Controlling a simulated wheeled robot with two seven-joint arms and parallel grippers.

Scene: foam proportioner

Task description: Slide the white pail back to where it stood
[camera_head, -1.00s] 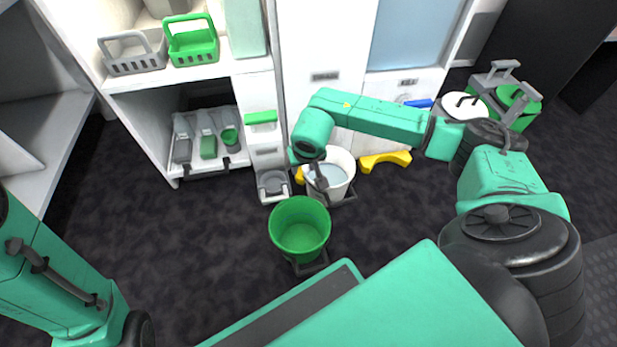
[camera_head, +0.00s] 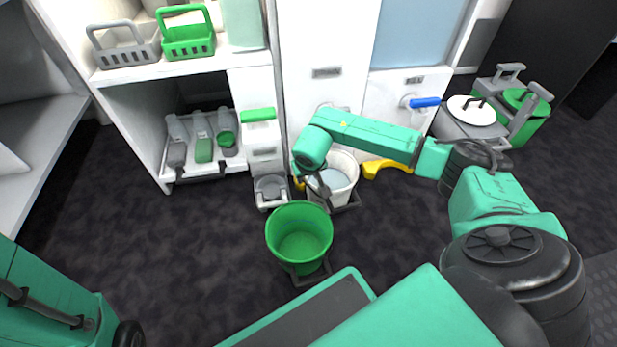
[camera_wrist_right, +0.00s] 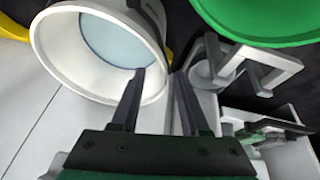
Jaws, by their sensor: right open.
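The white pail (camera_head: 343,159), with pale bluish contents, stands on the dark floor in front of the white cabinet, just behind the green pail (camera_head: 300,232). In the right wrist view the white pail (camera_wrist_right: 61,62) fills the upper left, its round rim facing me. My right gripper (camera_head: 322,190) hangs at the near left part of the white pail's rim, and partly hides it. In the right wrist view my right gripper (camera_wrist_right: 160,82) is open; its left finger overlaps the rim, and I cannot tell if it touches. My left gripper is out of view; only the left arm shows.
A grey-white dispenser (camera_head: 270,188) stands just left of the white pail. A yellow curved piece (camera_head: 385,168) lies to its right. A lidded grey pot (camera_head: 470,116) stands farther right. A blue-handled tap (camera_head: 424,102) is on the cabinet. Floor at the left is clear.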

